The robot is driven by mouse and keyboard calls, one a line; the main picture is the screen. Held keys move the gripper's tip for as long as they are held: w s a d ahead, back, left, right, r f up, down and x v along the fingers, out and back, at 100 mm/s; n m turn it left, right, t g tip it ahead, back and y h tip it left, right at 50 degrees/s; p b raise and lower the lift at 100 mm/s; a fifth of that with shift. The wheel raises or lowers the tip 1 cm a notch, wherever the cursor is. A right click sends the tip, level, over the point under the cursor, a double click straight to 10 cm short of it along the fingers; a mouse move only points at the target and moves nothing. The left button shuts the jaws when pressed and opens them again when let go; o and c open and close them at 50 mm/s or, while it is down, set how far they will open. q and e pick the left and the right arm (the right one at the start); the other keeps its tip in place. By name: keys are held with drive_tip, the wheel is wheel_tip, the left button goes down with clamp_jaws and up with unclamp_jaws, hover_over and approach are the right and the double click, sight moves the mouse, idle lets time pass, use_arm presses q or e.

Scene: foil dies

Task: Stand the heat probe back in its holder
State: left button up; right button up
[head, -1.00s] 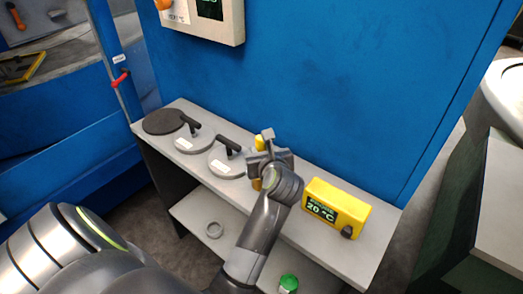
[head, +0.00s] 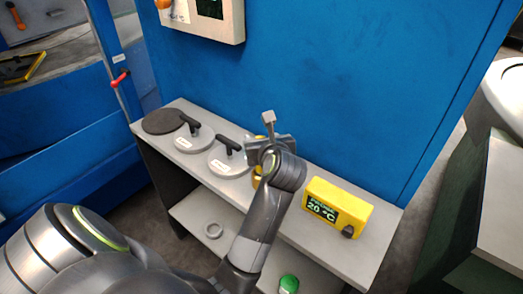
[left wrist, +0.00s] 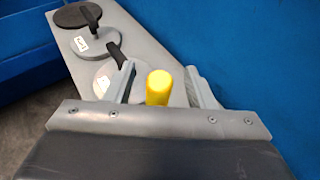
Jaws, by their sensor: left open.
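The heat probe's yellow handle (left wrist: 160,86) shows end-on in the left wrist view, between the two open fingers of my left gripper (left wrist: 163,85), with gaps on both sides. In the head view, only yellow bits of it (head: 257,181) show beside my wrist, above the shelf top. My left gripper (head: 268,135) is open there, and the arm hides most of the probe. Its lower end and its holder are hidden or cannot be made out. A yellow box (head: 337,207) with a "20 °C" display stands to the right. My right gripper is not in view.
On the grey shelf top (head: 370,265), a dark disc (head: 163,121) and two pale discs with black handles (head: 194,141) (head: 229,163) lie to the left. A blue wall (head: 330,90) rises behind.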

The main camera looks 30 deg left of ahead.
use_arm(q)
drive_tip(key=shift+r, duration=2.8)
